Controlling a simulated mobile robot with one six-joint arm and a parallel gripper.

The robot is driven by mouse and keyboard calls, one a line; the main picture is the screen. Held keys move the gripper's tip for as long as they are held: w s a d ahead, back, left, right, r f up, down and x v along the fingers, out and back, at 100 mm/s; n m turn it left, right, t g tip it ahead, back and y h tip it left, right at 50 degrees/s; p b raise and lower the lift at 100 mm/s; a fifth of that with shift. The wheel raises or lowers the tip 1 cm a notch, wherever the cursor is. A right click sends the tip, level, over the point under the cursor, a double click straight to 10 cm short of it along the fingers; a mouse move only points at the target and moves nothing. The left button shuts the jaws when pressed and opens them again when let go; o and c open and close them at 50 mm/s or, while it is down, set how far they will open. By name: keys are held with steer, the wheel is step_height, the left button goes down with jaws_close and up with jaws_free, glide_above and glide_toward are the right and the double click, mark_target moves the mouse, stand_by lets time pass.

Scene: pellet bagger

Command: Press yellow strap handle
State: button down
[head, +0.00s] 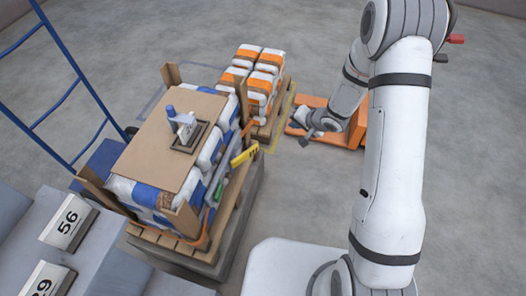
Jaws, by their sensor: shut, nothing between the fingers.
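The yellow strap handle (244,156) is a short bar with dark markings. It sticks out to the right from the right side of a strapped stack of blue-and-white bags (150,196) on a wooden pallet. My gripper (303,130) is at the end of my arm, up and to the right of the handle in the picture, clearly apart from it. It is shut with nothing visible in it. Its fingers are small in the view and show against the orange base behind.
A cardboard sheet (147,120) with a small device (183,127) covers the stack. Orange-and-white bags (262,69) stand on a pallet behind. An orange unit (358,128) is near my gripper. A blue hand-truck frame (47,112) is left. Floor right of the stack is open.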

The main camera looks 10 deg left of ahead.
steer(key=s+d+r+t+h, duration=0.1)
steer(key=s+d+r+h, duration=0.15)
steer(key=d+r, duration=0.55)
steer(key=s+d+r+h, duration=0.2)
steer(key=d+r+h, duration=0.3)
steer(key=r, duration=0.5)
steer(key=s+d+r+n+g, duration=0.1)
steer(key=s+r, duration=0.2)
steer(key=s, duration=0.4)
steer(key=s+d+r+n+g, duration=0.1)
steer(key=s+r, duration=0.2)
steer(key=s, duration=0.5)
steer(key=s+d+r+n+g+y, duration=0.1)
steer(key=s+r, duration=0.2)
steer(key=s, duration=0.4)
steer(key=shift+s+d+r+g, duration=0.15)
steer(key=shift+s+g, duration=0.2)
steer(key=shift+g, duration=0.05)
steer(key=shift+s, duration=0.1)
